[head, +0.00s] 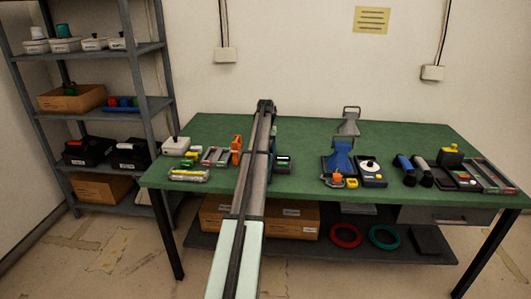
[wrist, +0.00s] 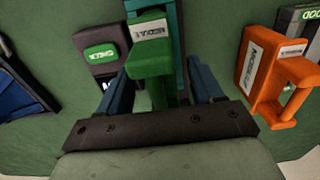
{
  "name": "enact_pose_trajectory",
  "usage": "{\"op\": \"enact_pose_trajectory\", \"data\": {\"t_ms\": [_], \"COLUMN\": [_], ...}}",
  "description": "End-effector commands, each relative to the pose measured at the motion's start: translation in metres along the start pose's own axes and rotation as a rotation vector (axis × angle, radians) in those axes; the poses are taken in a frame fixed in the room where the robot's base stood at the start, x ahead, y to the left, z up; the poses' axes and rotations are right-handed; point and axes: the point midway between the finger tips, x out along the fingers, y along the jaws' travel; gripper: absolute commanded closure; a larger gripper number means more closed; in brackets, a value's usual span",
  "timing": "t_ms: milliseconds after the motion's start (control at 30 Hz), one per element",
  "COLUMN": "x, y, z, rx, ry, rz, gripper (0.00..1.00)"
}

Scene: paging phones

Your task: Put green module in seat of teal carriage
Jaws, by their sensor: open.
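The green module (wrist: 150,66), a block with a white label, stands between the two blue fingers of my gripper (wrist: 158,78) in the wrist view. The fingers are open, one on each side of it; I cannot tell if either touches. The teal carriage (wrist: 181,40) shows just behind and to the right of the module, mostly covered by it. I cannot tell whether the module rests in the carriage's seat. In the head view my arm hides the green module and most of the carriage.
An orange module (wrist: 262,70) with a handle stands to the right in the wrist view, and left of my arm in the head view (head: 237,150). A grey box with a green label (wrist: 101,53) is close on the left. The green table (head: 310,140) has free room behind.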

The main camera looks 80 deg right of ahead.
Motion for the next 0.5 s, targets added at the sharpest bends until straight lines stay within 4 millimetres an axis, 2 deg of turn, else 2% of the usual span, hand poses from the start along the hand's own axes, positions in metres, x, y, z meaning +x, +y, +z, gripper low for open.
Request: {"op": "enact_pose_trajectory", "data": {"t_ms": [300,500], "x": [-0.061,-0.089], "y": [0.000,0.000], "z": [-0.001,-0.001], "rx": [0.000,0.000], "ry": [0.002,0.001], "rz": [0.000,0.000], "gripper": [0.34,0.34]}}
